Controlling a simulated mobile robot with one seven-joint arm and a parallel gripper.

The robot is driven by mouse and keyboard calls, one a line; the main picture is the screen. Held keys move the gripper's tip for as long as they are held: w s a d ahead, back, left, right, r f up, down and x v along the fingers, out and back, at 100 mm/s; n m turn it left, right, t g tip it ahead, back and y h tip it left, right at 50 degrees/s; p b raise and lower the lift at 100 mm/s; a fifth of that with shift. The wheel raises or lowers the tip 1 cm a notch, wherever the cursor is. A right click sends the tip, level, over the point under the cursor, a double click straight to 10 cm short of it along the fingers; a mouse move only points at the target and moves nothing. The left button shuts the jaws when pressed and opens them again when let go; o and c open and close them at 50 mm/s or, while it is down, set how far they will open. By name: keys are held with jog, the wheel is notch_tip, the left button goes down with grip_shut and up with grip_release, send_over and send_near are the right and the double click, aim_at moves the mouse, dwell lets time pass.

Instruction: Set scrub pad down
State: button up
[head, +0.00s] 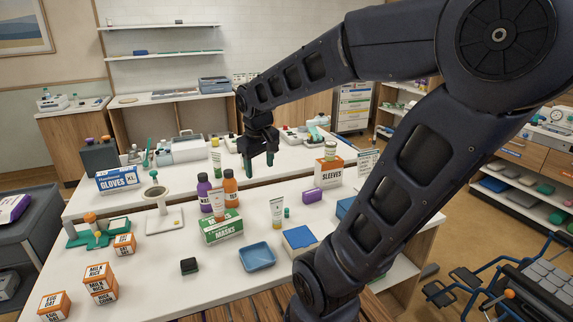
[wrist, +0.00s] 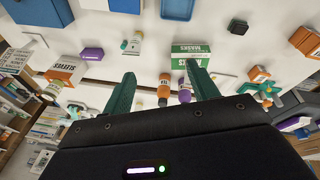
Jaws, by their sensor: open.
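A small dark block with a greenish edge, which looks like the scrub pad (head: 189,265), lies flat on the near part of the white table (head: 150,285), left of the blue tray (head: 258,256). It also shows as a dark block in the wrist view (wrist: 238,27). My gripper (head: 259,164) hangs over the far part of the table, behind the bottles and well away from the block. In the wrist view its two green fingers (wrist: 163,74) are spread apart, with nothing held between them.
The green masks box (head: 222,228), orange bottle (head: 230,188) and purple bottle (head: 204,193) stand mid-table. The sleeves box (head: 335,172) is to the right. Small cartons (head: 100,283) stand at the left. Bare tabletop surrounds the dark block.

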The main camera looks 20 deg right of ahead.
jog(key=s+d+r+m+t, duration=0.1)
jog(key=s+d+r+m, duration=0.1)
jog(key=s+d+m, duration=0.2)
jog(key=s+d, duration=0.1)
jog(key=s, duration=0.1)
jog(key=shift+s+d+t+y, duration=0.3)
jog(key=shift+s+t+y, duration=0.1)
dwell(1.0)
